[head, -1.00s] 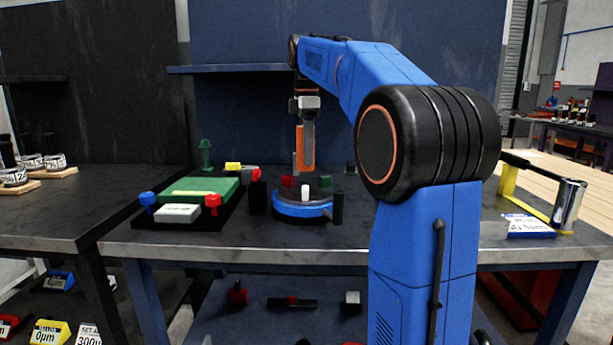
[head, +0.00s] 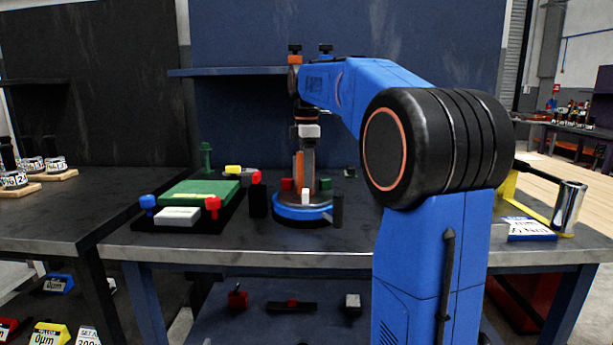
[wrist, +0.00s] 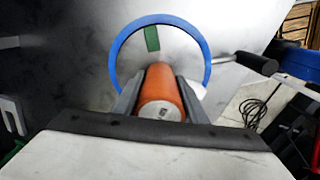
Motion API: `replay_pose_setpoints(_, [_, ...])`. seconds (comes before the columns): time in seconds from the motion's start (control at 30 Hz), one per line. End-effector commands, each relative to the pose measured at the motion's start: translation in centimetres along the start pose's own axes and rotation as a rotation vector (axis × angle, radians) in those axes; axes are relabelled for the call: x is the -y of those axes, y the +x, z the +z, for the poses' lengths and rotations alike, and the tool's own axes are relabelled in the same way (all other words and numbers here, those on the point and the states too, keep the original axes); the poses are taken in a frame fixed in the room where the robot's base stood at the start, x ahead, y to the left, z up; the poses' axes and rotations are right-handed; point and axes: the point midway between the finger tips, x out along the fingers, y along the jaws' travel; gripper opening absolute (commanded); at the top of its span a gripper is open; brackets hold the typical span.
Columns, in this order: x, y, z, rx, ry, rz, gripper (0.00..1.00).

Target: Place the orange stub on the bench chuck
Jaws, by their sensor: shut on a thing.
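The orange stub (wrist: 163,90) is between the two fingers of my gripper (wrist: 160,85) in the wrist view, its pale end face toward the camera. My gripper (head: 306,165) is shut on the stub, which shows in the head view as a narrow orange strip (head: 299,168). The bench chuck (head: 300,212) is a round turntable with a blue rim and red, white and green jaws on top. The gripper is upright over the chuck's middle, its tips low among the jaws. Whether the stub touches the chuck is hidden. The blue ring (wrist: 113,62) surrounds the stub in the wrist view.
A green block fixture (head: 200,192) with red and blue knobs stands left of the chuck, and a black post (head: 258,198) stands between them. A dark handle (head: 338,210) rises at the chuck's right front. A blue-and-white box (head: 528,228) lies at the bench's right end.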

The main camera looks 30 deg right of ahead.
Motion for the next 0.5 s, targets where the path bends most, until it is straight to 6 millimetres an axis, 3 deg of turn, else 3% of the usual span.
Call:
replay_pose_setpoints(0.07, [0.0,0.06,0.0,0.0,0.0,0.0,0.46])
replay_pose_setpoints(0.5, [-0.01,-0.78,0.0,0.0,0.0,0.0,0.46])
